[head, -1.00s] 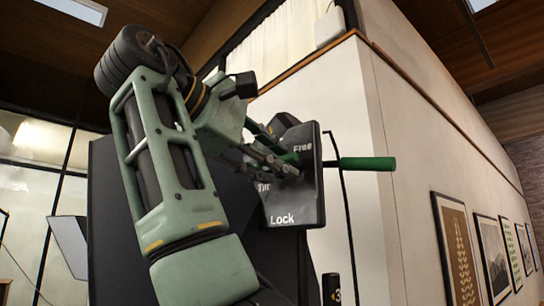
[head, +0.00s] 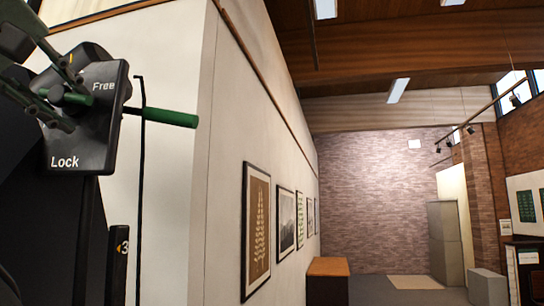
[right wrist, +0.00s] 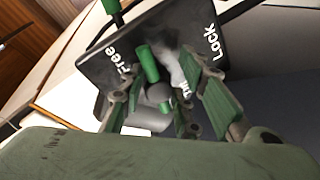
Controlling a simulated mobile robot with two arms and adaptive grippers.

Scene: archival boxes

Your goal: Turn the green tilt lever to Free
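The black plate (head: 97,128) at the left of the head view is marked Free at its upper right and Lock at its bottom. The short green lever (right wrist: 148,63) points between the Free and Lock marks, nearer Free, in the wrist view. My right gripper (head: 52,109) is at the plate; its fingers (right wrist: 160,72) stand apart on either side of the lever, with gaps visible. Part of the lever (head: 74,97) is hidden by the fingers in the head view. My left gripper is not in view.
A longer green bar (head: 170,117) sticks out to the right past the plate. A thin black rod (head: 140,190) hangs beside it. A white wall (head: 170,210) with framed pictures (head: 257,225) stands close on the right; a brown-topped cabinet (head: 328,267) is farther off.

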